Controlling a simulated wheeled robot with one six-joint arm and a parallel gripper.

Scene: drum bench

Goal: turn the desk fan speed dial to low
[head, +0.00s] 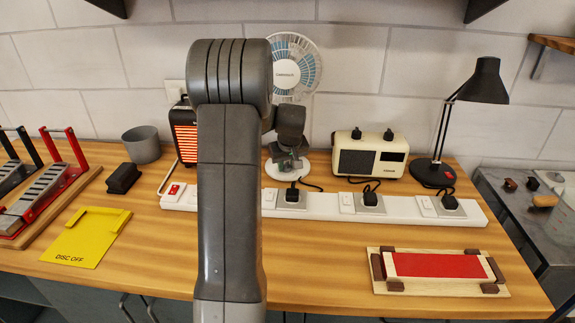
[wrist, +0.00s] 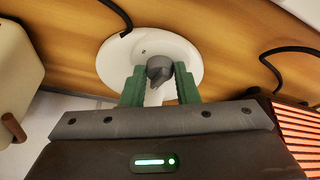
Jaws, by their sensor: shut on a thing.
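The desk fan (head: 292,65) stands at the back of the bench, with a blue and white caged head and a round white base (head: 274,172). My arm and gripper hide its middle in the head view. In the wrist view, the white base (wrist: 188,68) lies below my gripper (wrist: 159,72).
A heater with orange bars (head: 185,135) stands left of the fan and a cream radio (head: 370,155) right of it. A white power strip (head: 325,205) with plugs and cables runs in front. A black lamp (head: 486,82) stands at the right.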

